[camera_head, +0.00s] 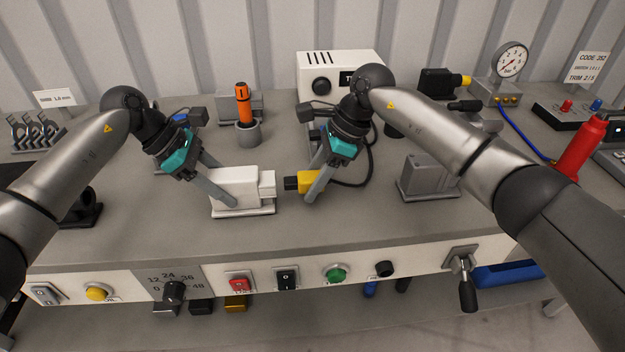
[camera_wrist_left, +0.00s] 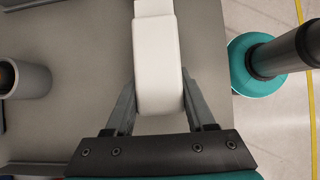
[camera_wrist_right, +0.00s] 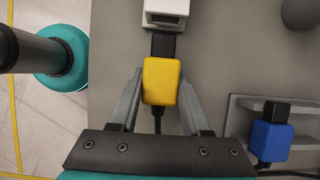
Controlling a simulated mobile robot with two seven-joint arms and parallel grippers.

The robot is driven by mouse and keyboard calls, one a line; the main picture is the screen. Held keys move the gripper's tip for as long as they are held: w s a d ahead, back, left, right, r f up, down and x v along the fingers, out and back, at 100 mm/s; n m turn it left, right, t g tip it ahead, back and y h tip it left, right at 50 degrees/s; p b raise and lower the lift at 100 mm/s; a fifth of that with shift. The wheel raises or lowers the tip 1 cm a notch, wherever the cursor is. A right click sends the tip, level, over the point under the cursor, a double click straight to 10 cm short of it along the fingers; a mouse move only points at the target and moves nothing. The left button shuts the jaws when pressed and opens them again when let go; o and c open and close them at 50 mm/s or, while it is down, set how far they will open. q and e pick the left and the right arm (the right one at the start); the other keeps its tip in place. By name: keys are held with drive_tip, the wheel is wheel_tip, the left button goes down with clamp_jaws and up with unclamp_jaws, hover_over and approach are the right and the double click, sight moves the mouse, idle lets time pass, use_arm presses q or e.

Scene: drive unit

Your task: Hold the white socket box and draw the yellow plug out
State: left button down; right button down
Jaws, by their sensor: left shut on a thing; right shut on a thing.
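The white socket box (camera_head: 238,187) stands on the bench, its socket end facing right. My left gripper (camera_head: 220,186) is shut on its body, one finger on each side; the box (camera_wrist_left: 158,60) also shows between the fingers in the left wrist view. The yellow plug (camera_head: 306,182) has a black front end pointing at the socket. My right gripper (camera_head: 316,184) is shut on the plug, which also shows in the right wrist view (camera_wrist_right: 160,80). A small gap shows between the plug's black end and the socket (camera_wrist_right: 166,12), in line with it.
A blue plug (camera_wrist_right: 270,140) sits in a grey holder to the right in the right wrist view. A grey block (camera_head: 428,178) stands right of the yellow plug. An orange-handled tool (camera_head: 243,104) stands in a grey cup behind the box.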

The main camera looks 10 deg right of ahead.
sight(300, 176)
drive_tip(key=shift+r, duration=3)
use_arm(q)
drive_tip(key=shift+c, duration=0.8)
unclamp_jaws()
use_arm(e)
wheel_tip(300, 176, up, 3)
drive_tip(key=p, duration=0.2)
drive_tip(key=shift+f+p, duration=0.2)
drive_tip(key=shift+p, duration=0.1)
use_arm(q)
drive_tip(key=v, duration=2.3)
